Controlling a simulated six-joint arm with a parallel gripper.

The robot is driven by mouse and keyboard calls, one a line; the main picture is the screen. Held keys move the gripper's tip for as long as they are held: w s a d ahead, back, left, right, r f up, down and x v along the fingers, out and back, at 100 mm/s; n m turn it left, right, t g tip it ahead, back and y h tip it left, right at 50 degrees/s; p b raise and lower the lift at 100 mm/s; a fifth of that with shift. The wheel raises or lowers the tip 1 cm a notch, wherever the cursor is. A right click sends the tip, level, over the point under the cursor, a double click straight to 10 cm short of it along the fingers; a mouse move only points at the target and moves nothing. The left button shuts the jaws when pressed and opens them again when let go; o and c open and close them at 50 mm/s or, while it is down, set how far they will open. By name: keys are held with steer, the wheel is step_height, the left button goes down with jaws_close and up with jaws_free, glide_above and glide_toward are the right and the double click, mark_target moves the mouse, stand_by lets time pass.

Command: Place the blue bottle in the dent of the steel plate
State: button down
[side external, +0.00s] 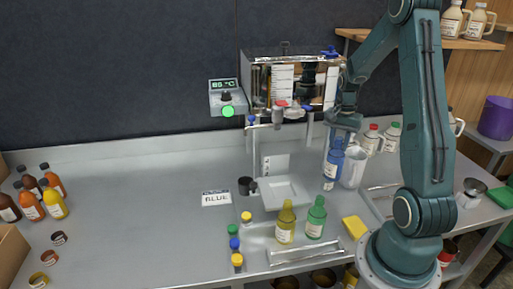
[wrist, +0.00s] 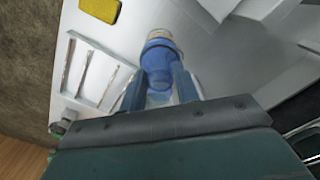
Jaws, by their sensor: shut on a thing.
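The blue bottle (side external: 332,165) is right of the evaporator's spout in the side external view, close to upright with a slight lean. It also shows in the wrist view (wrist: 158,62), between the two fingers. My gripper (side external: 337,138) is shut on it from above; its fingers show in the wrist view (wrist: 158,92). I cannot tell whether the bottle's base touches the counter. The steel plate (side external: 304,204) with its shallow square dent lies left of the bottle, below the spout. Nothing stands in the dent.
A steel pitcher (side external: 353,169) stands just right of the blue bottle. Yellow (side external: 285,228) and green (side external: 315,222) bottles stand in front of the plate. The evaporator (side external: 290,80) and its spout rise behind. A yellow sponge (side external: 355,229) lies front right. The left counter middle is clear.

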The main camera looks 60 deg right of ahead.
steer(key=w+a, duration=1.2)
steer(key=shift+w, duration=0.1)
steer(key=f, duration=0.3)
steer(key=shift+w+a+f, duration=0.25)
steer(key=shift+w+a, duration=0.05)
steer(key=shift+a, duration=0.05)
steer(key=c, duration=1)
jaws_free()
steer(key=shift+c, duration=0.2)
